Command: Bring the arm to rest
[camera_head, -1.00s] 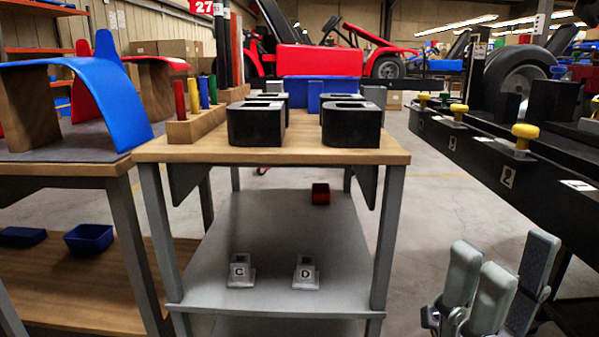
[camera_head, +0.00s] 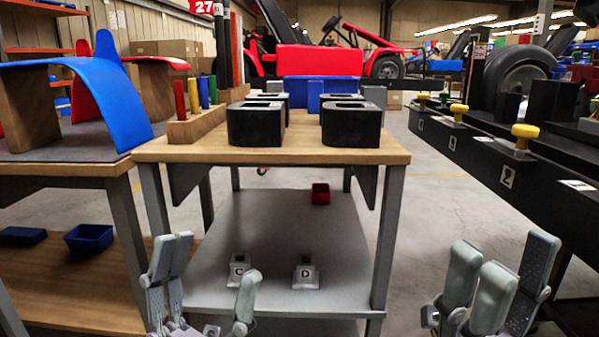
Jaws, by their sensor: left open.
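My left gripper (camera_head: 208,280) is in the lower left-centre of the head view. Its fingers are spread open with nothing between them, in front of the small table's lower shelf, and one finger partly covers the block marked C (camera_head: 238,268). My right gripper (camera_head: 490,285) is at the lower right, in front of the floor and the black rack. Its grey fingers point up and no object shows in them. The fingers overlap in this view, so their gap is hard to judge.
A wooden-topped table (camera_head: 300,155) holds black containers (camera_head: 257,124) and a peg block (camera_head: 195,127). Its grey shelf (camera_head: 275,225) carries a red bin (camera_head: 320,194) and a block marked D (camera_head: 306,273). A black rack (camera_head: 480,160) stands right; a bench with a blue panel (camera_head: 100,95) stands left.

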